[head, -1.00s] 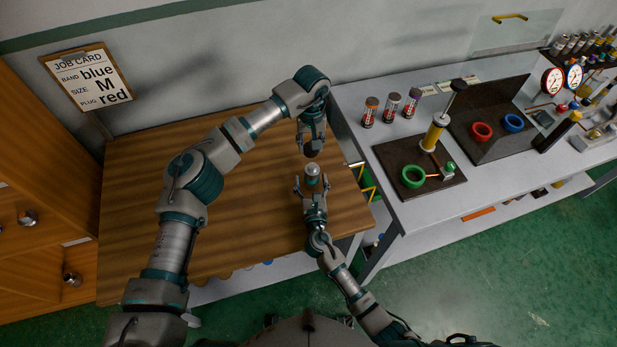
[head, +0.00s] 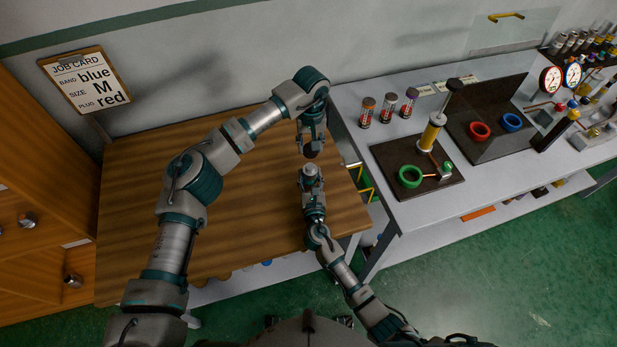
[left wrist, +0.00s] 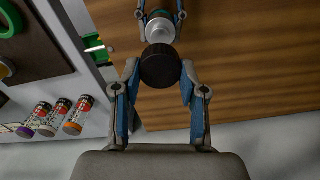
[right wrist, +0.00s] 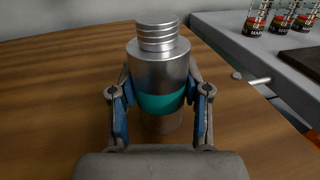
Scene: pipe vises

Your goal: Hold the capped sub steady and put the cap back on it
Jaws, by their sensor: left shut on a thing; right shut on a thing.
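The sub (right wrist: 160,75) is a silver cylinder with a teal band and a threaded top. It stands upright between the fingers of my right gripper (right wrist: 160,112), which is shut on it. It also shows in the head view (head: 311,172) and in the left wrist view (left wrist: 160,28). The cap (left wrist: 160,66) is a dark, round piece in my left gripper (left wrist: 158,82), which is shut on it. In the head view the cap (head: 311,153) is just beyond the sub, and the two look apart. The exact gap between them cannot be told.
The wooden table (head: 140,220) is clear on its left side. A job card (head: 85,80) hangs on the wall.

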